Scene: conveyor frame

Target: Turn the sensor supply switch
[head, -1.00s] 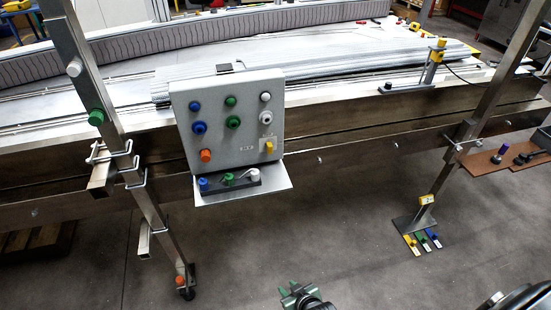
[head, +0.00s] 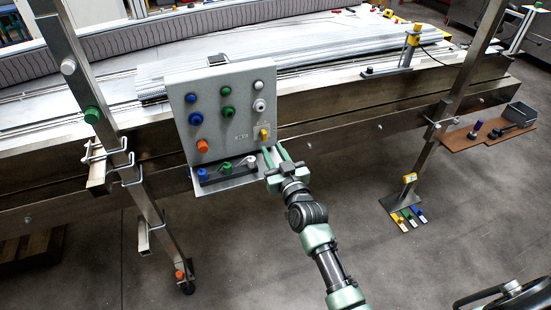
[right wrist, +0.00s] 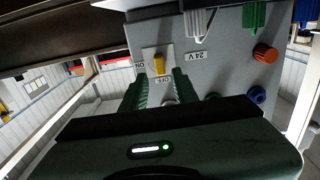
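The grey control panel (head: 228,115) hangs on the front of the conveyor frame. Its yellow rotary switch (head: 265,135) sits at the lower right. In the right wrist view the yellow switch handle (right wrist: 158,64) stands on a pale plate with ON and OFF labels, beside a "24 V" label. I cannot tell surely which label the handle points to. My right gripper (head: 274,151) is just below the switch, its green fingers apart and empty. In the right wrist view, the right gripper's fingers (right wrist: 160,92) reach toward the switch without visibly closing on it. My left gripper is not in view.
The panel carries blue, green, white and orange connectors (head: 202,146). A shelf (head: 228,181) with blue, green and white plugs juts out under it, close to my right gripper. A steel post (head: 122,158) stands left. A brown shelf (head: 470,136) is at right.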

